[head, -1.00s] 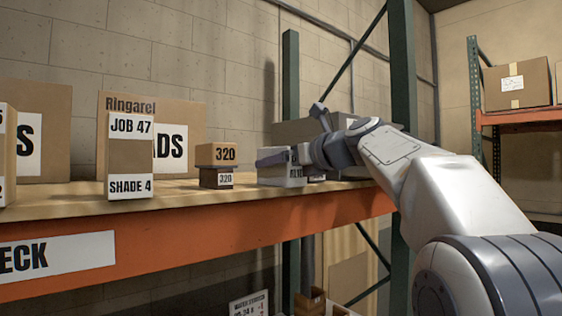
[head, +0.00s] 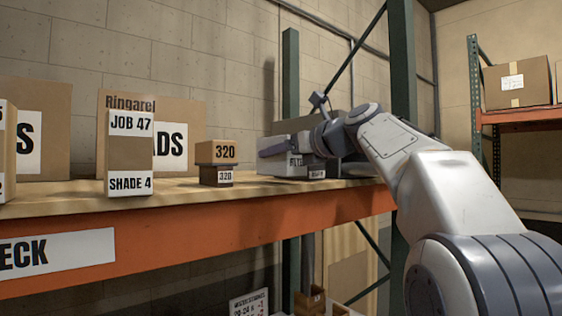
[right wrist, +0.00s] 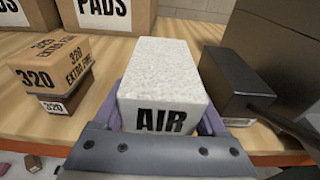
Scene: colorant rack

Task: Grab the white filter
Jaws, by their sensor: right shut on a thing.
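The white filter (right wrist: 160,70) is a pale, rough-textured block marked "AIR" on its near face in the right wrist view. In the head view the filter (head: 283,167) shows over the wooden shelf, its label partly covered. My right gripper (right wrist: 162,113) has its purple fingers on both sides of the filter and is shut on it. In the head view the right gripper (head: 278,147) reaches in from the right, with its far finger hidden. I cannot tell if the filter's underside is clear of the shelf. My left gripper is not in view.
Two stacked "320" boxes (head: 219,155) stand left of the filter. A dark box (right wrist: 235,85) with a rod-like part sits close on its right. A tall "JOB 47" box (head: 130,155) stands further left. Green rack posts (head: 403,80) rise behind my right arm.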

